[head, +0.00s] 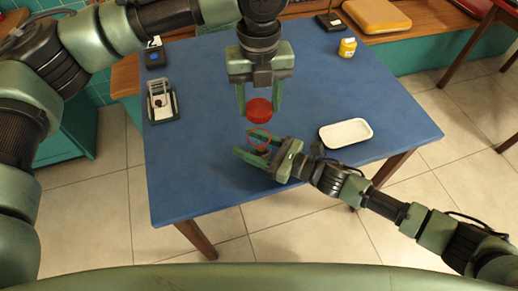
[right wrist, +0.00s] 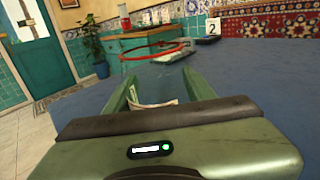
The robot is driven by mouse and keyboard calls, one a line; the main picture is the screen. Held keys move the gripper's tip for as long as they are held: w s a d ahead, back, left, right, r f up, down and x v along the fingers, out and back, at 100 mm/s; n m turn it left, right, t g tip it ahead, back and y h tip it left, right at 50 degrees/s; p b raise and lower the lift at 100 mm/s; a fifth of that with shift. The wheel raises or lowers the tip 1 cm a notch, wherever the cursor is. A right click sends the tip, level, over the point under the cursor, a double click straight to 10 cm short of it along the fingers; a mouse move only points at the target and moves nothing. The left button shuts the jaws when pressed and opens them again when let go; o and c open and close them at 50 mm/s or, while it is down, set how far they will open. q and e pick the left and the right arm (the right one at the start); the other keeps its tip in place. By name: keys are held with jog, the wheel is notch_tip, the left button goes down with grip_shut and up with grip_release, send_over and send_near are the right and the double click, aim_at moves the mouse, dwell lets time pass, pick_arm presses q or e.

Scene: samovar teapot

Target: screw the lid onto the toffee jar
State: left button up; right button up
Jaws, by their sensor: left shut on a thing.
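The red lid (head: 258,108) is held in my left gripper (head: 259,100), which is shut on it and points down. The lid is above and apart from the jar. The toffee jar shows as a clear body with a thin red rim (head: 259,131) at its open top. The red rim (right wrist: 155,58) also shows in the right wrist view, with a pale patch (right wrist: 154,107) lower between the fingers. My right gripper (head: 250,147) has one finger on each side of the jar. I cannot tell whether the fingers press on it.
A white tray (head: 345,124) lies right of my right gripper on the blue table (head: 200,180). A dark-framed device (head: 161,101) and a black number stand (head: 154,54) are at left. A small yellow jar (head: 347,48) is at back right. The table's front left is clear.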

pick_arm(q)
send_over(259, 127)
jog(key=s, duration=0.2)
jog(key=shift+s+f, duration=0.1)
jog(key=shift+f, duration=2.4)
jog(key=shift+f, duration=0.1)
jog(key=shift+f, duration=0.8)
jog(key=shift+f, duration=0.55)
jog(key=m, duration=1.3)
jog(key=shift+m, duration=0.3)
